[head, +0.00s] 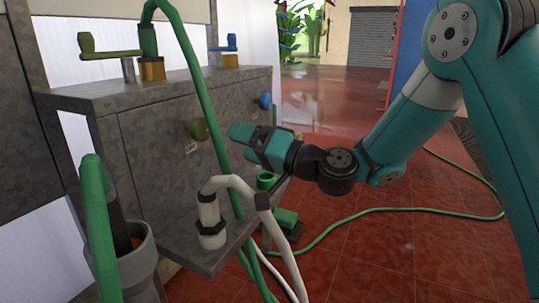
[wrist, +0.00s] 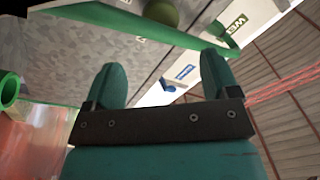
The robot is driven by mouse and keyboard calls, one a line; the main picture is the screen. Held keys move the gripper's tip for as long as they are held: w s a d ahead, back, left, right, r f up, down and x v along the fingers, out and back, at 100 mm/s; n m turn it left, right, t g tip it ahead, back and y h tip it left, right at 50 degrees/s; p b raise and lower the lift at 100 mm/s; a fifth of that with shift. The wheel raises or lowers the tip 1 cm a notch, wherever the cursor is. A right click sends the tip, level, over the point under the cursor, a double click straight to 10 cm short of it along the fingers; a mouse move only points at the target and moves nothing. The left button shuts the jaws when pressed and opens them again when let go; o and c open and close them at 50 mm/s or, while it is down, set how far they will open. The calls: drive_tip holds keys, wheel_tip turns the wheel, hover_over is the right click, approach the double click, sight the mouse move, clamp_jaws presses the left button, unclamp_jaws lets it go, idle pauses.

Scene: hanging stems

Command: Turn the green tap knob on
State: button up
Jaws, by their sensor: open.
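A round dark green knob (head: 198,129) sticks out from the front of the grey stone-like block (head: 150,150), above a small label. It also shows at the top edge of the wrist view (wrist: 162,12), partly cut off. A green crank handle (head: 108,50) sits on top of the block at the left. My gripper (head: 243,136) is in front of the block, to the right of the round green knob and apart from it. In the wrist view its teal fingers (wrist: 163,68) are spread with nothing between them.
A green hose (head: 190,60) runs down between the knob and my gripper in the head view. A blue knob (head: 265,101) is farther along the block. A white hose with a fitting (head: 210,220) stands on the lower ledge. The red tiled floor (head: 370,250) at right is mostly open.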

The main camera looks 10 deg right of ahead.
drive_tip(key=b+v, duration=0.2)
drive_tip(key=v, duration=0.3)
drive_tip(key=shift+s+d, duration=0.15)
